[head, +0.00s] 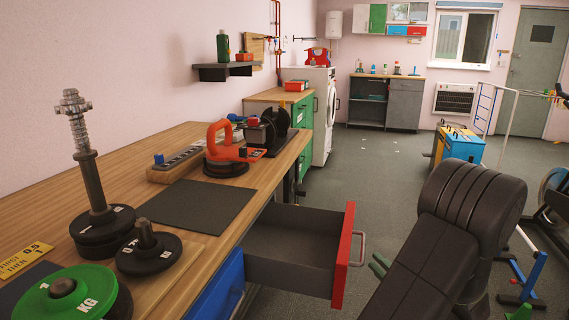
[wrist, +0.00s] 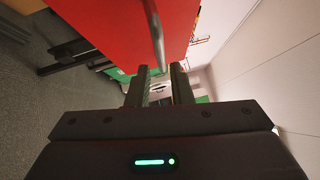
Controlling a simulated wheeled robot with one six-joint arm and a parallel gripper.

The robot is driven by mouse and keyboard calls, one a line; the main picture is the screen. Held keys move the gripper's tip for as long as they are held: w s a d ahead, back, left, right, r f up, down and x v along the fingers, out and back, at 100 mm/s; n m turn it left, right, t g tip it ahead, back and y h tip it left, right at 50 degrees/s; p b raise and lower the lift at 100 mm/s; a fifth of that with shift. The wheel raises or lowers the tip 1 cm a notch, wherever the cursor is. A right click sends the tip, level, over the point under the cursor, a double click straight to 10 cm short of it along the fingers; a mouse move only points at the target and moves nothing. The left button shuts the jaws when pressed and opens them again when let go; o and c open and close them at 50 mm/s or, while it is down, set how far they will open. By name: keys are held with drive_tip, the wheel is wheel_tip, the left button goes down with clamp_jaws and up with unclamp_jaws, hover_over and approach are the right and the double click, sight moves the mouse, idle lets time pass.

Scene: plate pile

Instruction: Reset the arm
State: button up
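My gripper (wrist: 158,72) shows in the wrist view with its two dark fingers apart. I see no object clamped between them. A red drawer front (wrist: 125,25) fills the upper part of that view, close to the fingers. Its grey bar handle (wrist: 156,35) runs down toward the gap between the fingertips; I cannot tell whether it touches them. In the head view the drawer (head: 343,258) stands pulled out from under the bench, with its handle (head: 359,248) facing right. The visible part of its inside looks empty.
The wooden bench (head: 185,225) holds a post with black plates (head: 100,230), a green plate (head: 72,298), a dark mat (head: 195,205) and an orange-handled tool (head: 222,155). A blue and yellow cabinet (head: 460,145) stands at right. The middle floor is mostly clear.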

sight(363, 247)
drive_tip(key=x, duration=0.6)
drive_tip(key=shift+w+a+r+b, duration=0.1)
drive_tip(key=shift+w+a+b, duration=0.15)
drive_tip(key=shift+w+b, duration=0.1)
drive_tip(key=shift+d, duration=0.1)
